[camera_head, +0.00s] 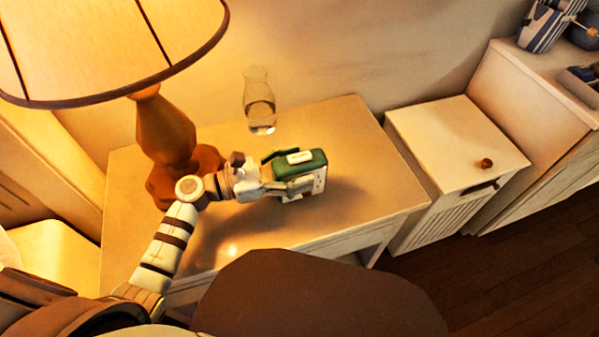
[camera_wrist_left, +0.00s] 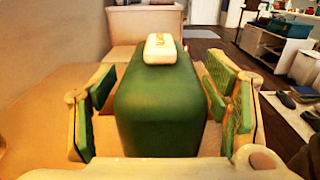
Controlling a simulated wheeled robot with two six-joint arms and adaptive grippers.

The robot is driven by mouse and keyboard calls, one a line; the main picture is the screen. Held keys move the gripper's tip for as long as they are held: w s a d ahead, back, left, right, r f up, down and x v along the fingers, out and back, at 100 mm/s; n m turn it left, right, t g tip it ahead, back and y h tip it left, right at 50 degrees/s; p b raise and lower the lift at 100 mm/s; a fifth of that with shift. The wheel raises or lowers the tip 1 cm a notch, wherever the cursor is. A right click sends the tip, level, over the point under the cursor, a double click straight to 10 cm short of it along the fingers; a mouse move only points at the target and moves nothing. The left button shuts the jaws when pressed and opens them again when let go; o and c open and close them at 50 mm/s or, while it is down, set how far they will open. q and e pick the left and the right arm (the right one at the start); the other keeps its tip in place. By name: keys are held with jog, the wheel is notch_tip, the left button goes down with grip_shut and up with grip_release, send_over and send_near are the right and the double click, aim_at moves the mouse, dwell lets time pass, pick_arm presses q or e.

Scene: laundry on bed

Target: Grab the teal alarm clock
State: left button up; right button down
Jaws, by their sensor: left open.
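The teal alarm clock (camera_head: 309,159) is a green rounded box with a white button on top and a pale face. It stands upright on the nightstand (camera_head: 372,195). My left gripper (camera_head: 288,172) is at the clock, coming from the left. In the left wrist view the clock (camera_wrist_left: 160,105) sits between the two green-padded fingers of my left gripper (camera_wrist_left: 163,108). The fingers are spread, with a small gap showing on each side of the clock. The clock's lower part is hidden. My right gripper does not show.
A lamp (camera_head: 166,132) with a lit shade stands at the left of the nightstand. A glass carafe (camera_head: 259,101) stands behind the clock. A white cabinet (camera_head: 452,143) is to the right. The nightstand's right part is clear. A brown rounded shape (camera_head: 320,295) covers the near edge.

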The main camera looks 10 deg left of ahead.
pick_arm(q)
jog(key=shift+w+d, duration=0.25)
jog(key=shift+d, duration=0.25)
jog(key=shift+a, duration=0.1)
jog(key=c, duration=1.6)
jog(key=shift+r, duration=0.1)
jog(key=shift+c, duration=0.2)
